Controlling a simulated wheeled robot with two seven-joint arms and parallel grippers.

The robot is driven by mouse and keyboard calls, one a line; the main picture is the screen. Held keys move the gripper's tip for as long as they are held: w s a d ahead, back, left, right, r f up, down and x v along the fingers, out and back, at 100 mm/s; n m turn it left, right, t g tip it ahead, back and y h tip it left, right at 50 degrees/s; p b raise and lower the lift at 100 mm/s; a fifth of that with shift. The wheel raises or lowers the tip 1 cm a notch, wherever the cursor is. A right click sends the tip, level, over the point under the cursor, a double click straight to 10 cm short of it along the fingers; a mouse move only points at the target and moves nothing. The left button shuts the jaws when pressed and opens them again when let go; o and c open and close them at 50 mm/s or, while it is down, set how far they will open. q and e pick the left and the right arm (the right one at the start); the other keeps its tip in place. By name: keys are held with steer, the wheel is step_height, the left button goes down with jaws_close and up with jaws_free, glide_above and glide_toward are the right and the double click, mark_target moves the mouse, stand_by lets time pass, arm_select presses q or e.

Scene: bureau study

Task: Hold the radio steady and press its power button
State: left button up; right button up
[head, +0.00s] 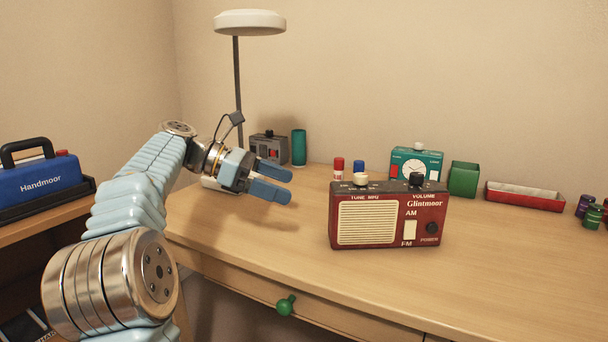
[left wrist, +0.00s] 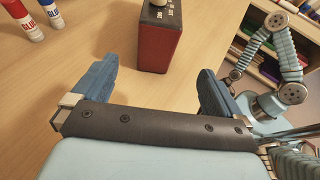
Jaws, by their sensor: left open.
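My right gripper is not clearly in view; part of my other arm shows at the right of the wrist view.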

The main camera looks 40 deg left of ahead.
mark_target(331, 202)
arm_select(q)
steer(key=b+x, duration=0.2)
steer(key=x, duration=1)
steer(key=shift+w+f+b, duration=0.1)
steer(key=shift+w+b, duration=0.2)
steer(key=shift+b, duration=0.05)
steer(key=shift+x, duration=0.85)
arm_select(e)
steer(key=f, duration=0.2)
steer(key=shift+w+f, duration=0.3)
steer(key=shift+f, duration=0.05)
arm_select(q)
steer(key=shift+c, duration=0.3)
steer(key=c, duration=1.7)
arm_select(e)
jaws_close()
